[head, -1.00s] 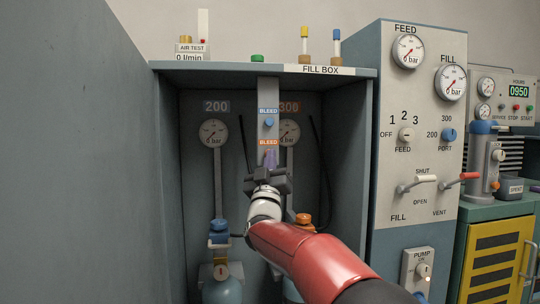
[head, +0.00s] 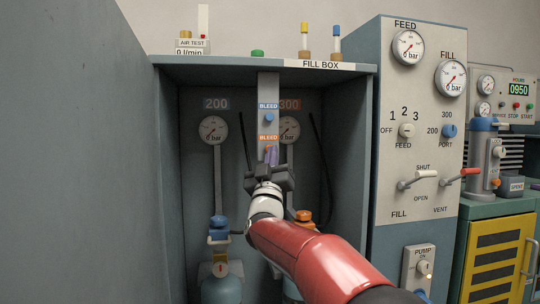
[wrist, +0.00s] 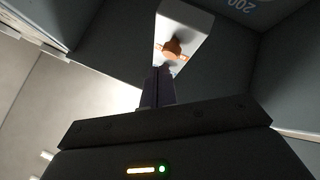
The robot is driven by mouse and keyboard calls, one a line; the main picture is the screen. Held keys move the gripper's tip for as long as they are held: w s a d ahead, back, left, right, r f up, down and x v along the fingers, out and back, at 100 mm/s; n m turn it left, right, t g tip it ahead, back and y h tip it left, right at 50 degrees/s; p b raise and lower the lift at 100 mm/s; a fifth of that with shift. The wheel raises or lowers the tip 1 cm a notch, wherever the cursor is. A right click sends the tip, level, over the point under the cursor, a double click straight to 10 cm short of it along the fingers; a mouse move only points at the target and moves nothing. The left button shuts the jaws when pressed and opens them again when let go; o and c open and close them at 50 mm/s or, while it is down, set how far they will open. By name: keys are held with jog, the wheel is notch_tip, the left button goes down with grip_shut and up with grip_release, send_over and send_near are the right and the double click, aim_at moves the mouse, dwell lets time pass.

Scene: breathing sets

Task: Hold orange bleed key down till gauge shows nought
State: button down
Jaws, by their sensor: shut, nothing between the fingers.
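The orange bleed key (wrist: 173,49) sits on a pale plate in the wrist view, just beyond my fingertips. In the head view it is mostly hidden behind my fingers, under the orange BLEED label (head: 268,138). My gripper (head: 271,155) is shut and empty, its dark fingers (wrist: 158,72) pointing at the key. The tips are at or very near the key; I cannot tell whether they touch.
A blue bleed key (head: 269,118) sits just above the orange label. The gauge under the 200 label (head: 213,130) is at left. The fill box side walls (head: 348,150) flank my arm. Cylinders stand below, and a control panel (head: 420,120) stands at right.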

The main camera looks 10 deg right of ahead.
jog(key=shift+s, duration=0.1)
jog(key=s+b, duration=0.3)
jog(key=s, duration=0.2)
jog(key=shift+b, duration=0.4)
dwell(0.3)
